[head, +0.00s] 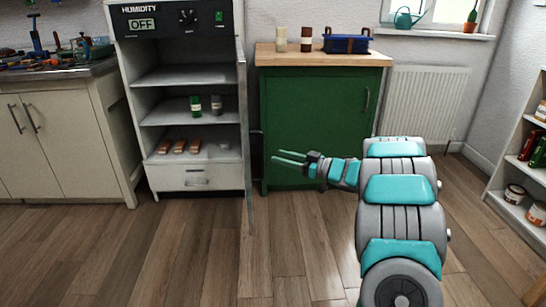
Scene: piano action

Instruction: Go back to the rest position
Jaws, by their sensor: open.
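My gripper (289,160) is at the end of my teal and grey arm, which rises from the lower right and bends left. Its two thin fingers are apart and point left. Nothing shows between them. It is in front of the lower part of the green cabinet (311,112), near the open edge of the humidity cabinet's door (246,150).
The humidity cabinet (189,75) stands open, its display reading OFF, with bottles and several reddish-brown blocks on its shelves. A workbench (60,130) with tools is at the left. A radiator (425,104) and a bookshelf (520,150) are at the right. The wooden floor (190,255) in front is clear.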

